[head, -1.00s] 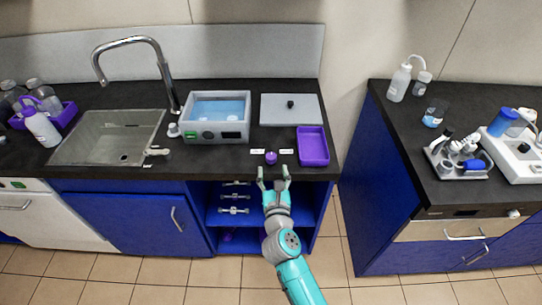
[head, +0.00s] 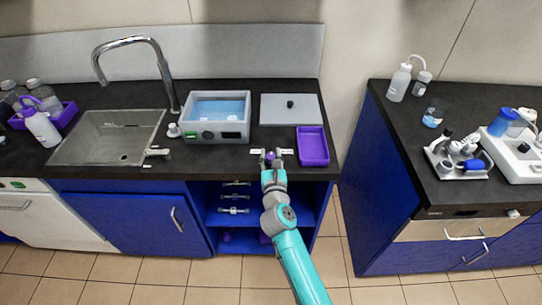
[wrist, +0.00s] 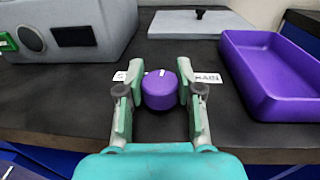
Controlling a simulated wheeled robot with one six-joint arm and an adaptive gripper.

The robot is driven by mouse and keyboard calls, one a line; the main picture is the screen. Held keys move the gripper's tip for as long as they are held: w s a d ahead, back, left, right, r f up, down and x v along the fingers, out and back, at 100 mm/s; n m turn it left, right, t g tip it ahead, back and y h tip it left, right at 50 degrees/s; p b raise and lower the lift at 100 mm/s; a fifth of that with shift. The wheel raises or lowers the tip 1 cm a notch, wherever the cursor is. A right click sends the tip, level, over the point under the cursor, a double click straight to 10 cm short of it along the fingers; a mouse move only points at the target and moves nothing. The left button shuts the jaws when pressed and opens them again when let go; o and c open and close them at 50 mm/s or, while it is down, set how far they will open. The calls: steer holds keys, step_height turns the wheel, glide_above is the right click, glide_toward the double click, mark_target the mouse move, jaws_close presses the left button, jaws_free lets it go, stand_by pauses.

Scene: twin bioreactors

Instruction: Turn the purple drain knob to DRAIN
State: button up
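The purple drain knob (wrist: 159,90) stands on the dark counter (wrist: 70,95), with a small white mark on its top pointing roughly away from me. It also shows in the head view (head: 271,155). A white label (wrist: 207,78) lies to its right and another (wrist: 120,76) to its left, both partly hidden by my fingers. My gripper (wrist: 158,98) is open, with one finger on each side of the knob. The left finger is very near the knob and the right one is close too; I cannot tell whether either touches.
A purple tray (head: 325,147) sits just right of the knob. A grey water bath (head: 247,130) stands behind left, and a grey lid with a black handle (head: 308,114) lies behind. The sink (head: 75,150) is farther left. The counter's front edge is below my gripper.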

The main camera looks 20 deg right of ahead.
steer(key=c, duration=0.4)
steer(key=shift+a+m+h, duration=0.1)
steer(key=shift+m+h, duration=0.3)
steer(key=shift+h, duration=0.2)
steer(key=m+g+h, duration=0.2)
steer(key=m+h, duration=0.1)
steer(key=h, duration=0.1)
steer(key=shift+r, duration=0.1)
steer(key=shift+m+g+h, duration=1.9)
steer(key=shift+g+h, duration=0.2)
steer(key=shift+h, duration=0.3)
steer(key=shift+g, duration=0.3)
steer(key=o, duration=1.2)
